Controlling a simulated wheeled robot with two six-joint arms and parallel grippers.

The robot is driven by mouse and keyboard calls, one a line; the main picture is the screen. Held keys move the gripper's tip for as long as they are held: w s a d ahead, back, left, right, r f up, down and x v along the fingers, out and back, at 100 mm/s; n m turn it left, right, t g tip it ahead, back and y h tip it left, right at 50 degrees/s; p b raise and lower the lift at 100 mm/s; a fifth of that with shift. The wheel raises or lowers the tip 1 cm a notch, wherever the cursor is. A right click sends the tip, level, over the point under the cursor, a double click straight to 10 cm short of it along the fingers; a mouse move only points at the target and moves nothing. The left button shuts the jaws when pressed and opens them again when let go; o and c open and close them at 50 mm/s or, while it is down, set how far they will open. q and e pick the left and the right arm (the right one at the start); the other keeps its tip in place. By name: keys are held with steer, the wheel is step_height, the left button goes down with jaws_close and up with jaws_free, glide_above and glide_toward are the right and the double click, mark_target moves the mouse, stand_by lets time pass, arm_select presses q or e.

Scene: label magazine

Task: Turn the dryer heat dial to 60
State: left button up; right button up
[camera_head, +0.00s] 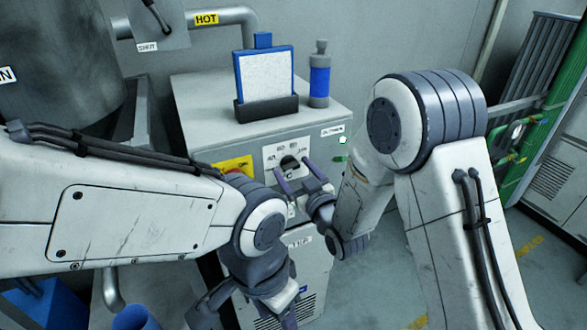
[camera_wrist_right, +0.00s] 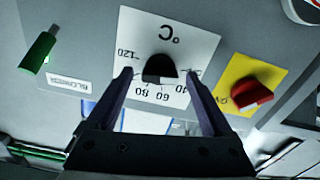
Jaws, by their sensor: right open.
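The heat dial is a black knob (camera_wrist_right: 160,68) on a white plate (camera_wrist_right: 195,45) marked °C, with 40, 60, 80 and 120, upside down in the right wrist view. In the head view the dial (camera_head: 289,163) is on the dryer cabinet's front, partly covered by my right gripper. I cannot tell which number it points at. My right gripper (camera_head: 297,172) is open, its fingers (camera_wrist_right: 159,74) on either side of the knob with gaps visible at both sides. My left gripper (camera_head: 289,318) hangs low at the bottom edge of the head view; its jaw state is unclear.
A red knob (camera_wrist_right: 250,94) on a yellow plate sits beside the dial plate. A green handle (camera_wrist_right: 38,52) is on its other side. On the cabinet top (camera_head: 195,95) stand a blue-framed panel (camera_head: 265,77) in a dark holder and a blue bottle (camera_head: 319,80). Floor at right is clear.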

jaws_close()
steer(key=shift+f+m+b, duration=0.2)
steer(key=shift+m+b, duration=1.1)
steer(key=shift+b, duration=0.15)
steer(key=m+b, duration=0.3)
steer(key=m, duration=0.1)
steer(key=shift+m+b, duration=0.3)
steer(key=shift+b, duration=0.05)
steer(key=m+b, duration=0.2)
steer(key=m, duration=0.2)
steer(key=shift+b, duration=0.4)
steer(key=shift+m+b, duration=1)
steer(key=shift+m, duration=1.2)
jaws_free()
steer(key=shift+r, duration=0.1)
